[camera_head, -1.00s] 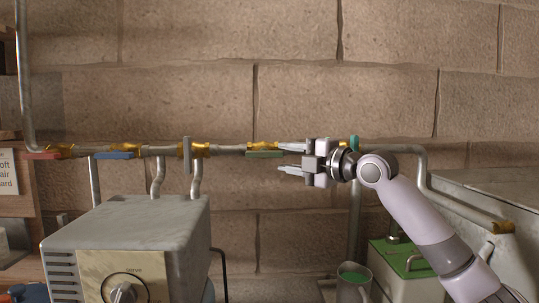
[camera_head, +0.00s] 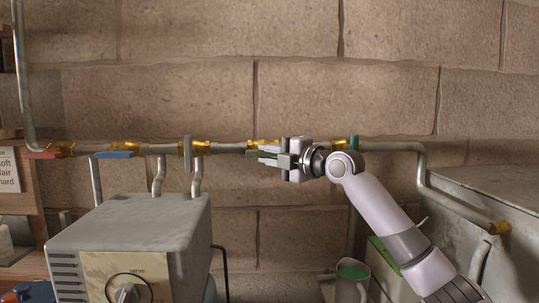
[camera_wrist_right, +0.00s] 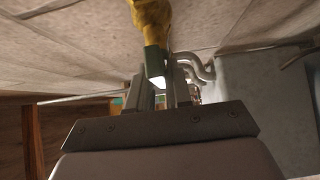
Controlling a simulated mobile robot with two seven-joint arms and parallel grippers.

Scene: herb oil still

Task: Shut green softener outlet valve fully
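The green valve handle (camera_head: 256,154) lies along the horizontal pipe, pointing left-right below its brass body (camera_head: 256,143) in the head view. My right gripper (camera_head: 263,154) reaches it from the right, its two fingers one above the other and partly covering the handle. In the right wrist view the green handle (camera_wrist_right: 155,62) hangs from the brass body (camera_wrist_right: 151,18), its end at the fingertips. The right gripper (camera_wrist_right: 166,88) has a gap between its fingers there, so it is open. Whether a finger touches the handle is unclear. My left gripper is out of view.
The same pipe carries a red handle (camera_head: 44,155), a blue handle (camera_head: 115,154), an upright grey handle (camera_head: 187,153) and a teal handle (camera_head: 354,142). A grey metal box (camera_head: 130,225) stands below left. A mug with green contents (camera_head: 352,271) stands below right.

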